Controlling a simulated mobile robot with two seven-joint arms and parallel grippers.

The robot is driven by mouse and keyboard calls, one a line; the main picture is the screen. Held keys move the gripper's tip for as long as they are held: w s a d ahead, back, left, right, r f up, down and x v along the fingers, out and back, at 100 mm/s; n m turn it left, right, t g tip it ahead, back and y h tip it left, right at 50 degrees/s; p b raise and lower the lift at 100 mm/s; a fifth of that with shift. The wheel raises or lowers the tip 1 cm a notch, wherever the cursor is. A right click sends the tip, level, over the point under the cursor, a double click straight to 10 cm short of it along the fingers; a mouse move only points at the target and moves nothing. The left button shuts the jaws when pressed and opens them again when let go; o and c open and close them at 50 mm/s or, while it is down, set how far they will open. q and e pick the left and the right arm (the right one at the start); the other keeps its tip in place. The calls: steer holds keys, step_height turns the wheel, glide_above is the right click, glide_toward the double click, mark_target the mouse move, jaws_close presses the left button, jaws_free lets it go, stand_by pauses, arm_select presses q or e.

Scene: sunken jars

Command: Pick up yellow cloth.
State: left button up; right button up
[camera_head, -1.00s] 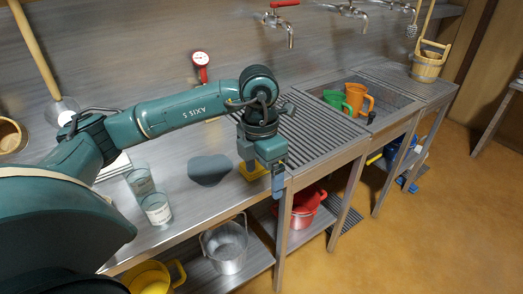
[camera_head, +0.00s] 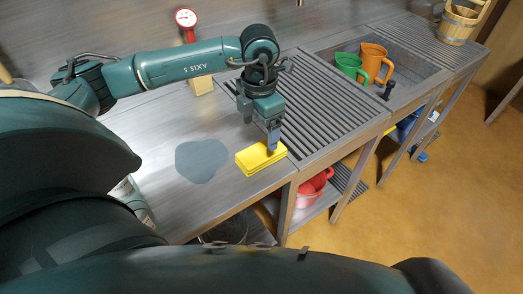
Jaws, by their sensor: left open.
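The yellow cloth (camera_head: 258,160) lies folded on the metal counter, near its front edge and beside the ribbed drainboard. My left gripper (camera_head: 272,136) points down at the cloth's right end, with its near finger in front of part of it. The gripper is open; whether it touches the cloth I cannot tell. My right gripper is not in view.
A dark grey flat patch (camera_head: 201,160) lies left of the cloth on the counter (camera_head: 165,205). The ribbed drainboard (camera_head: 325,105) is to the right, then a sink with a green mug (camera_head: 349,65) and an orange mug (camera_head: 375,62). A red gauge (camera_head: 186,20) stands behind my arm.

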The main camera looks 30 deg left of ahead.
mark_target(262, 151)
arm_select(q)
step_height(262, 151, down, 3)
steer(key=f+p, duration=0.1)
steer(key=f, duration=0.3)
steer(key=shift+d, duration=0.2)
steer(key=shift+f+p, duration=0.3)
steer(key=shift+f, duration=0.35)
steer(key=shift+w, duration=0.1)
steer(key=c, duration=1.1)
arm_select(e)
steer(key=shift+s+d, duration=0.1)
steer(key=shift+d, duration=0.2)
arm_select(q)
steer(key=shift+r, duration=0.1)
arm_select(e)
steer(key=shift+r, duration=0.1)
arm_select(q)
step_height(262, 151, up, 10)
steer(key=shift+f+b, duration=0.2)
steer(key=shift+b, duration=0.5)
steer(key=shift+r, duration=0.15)
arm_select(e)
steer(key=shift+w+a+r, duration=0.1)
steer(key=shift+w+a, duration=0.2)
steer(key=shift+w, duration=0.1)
